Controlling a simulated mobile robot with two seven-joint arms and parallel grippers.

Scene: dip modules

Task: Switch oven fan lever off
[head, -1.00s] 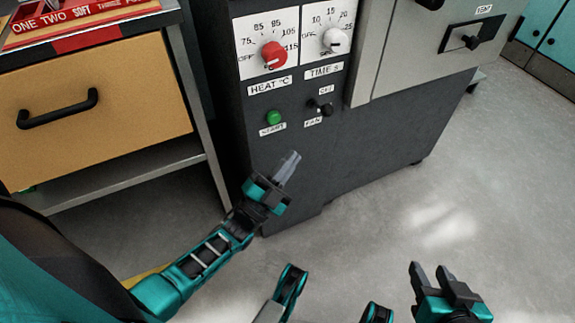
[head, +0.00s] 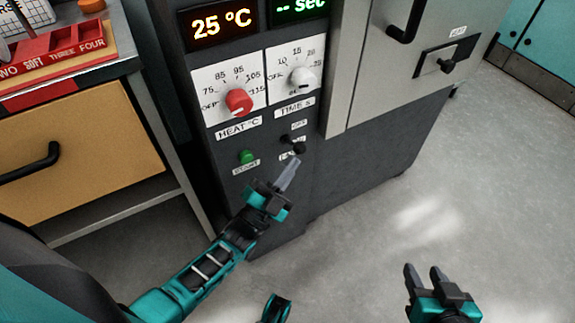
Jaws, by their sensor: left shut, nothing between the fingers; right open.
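The black fan lever (head: 297,147) sits on the dark front of the oven (head: 226,184), below the time dial. Its knob points right and slightly down. A small label is above it, and the fan label below is partly covered. My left gripper (head: 287,175) is shut and empty. Its fingertips are just below the lever knob; I cannot tell whether they touch it. My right gripper (head: 424,271) is open and empty at the lower right, over the floor, away from the oven.
A green start button (head: 246,157) is left of the lever. Above are the red heat dial (head: 239,102) and white time dial (head: 302,78). A display (head: 222,22) reads 25 °C. A drawer cabinet (head: 70,150) stands on the left. The floor (head: 460,190) at right is clear.

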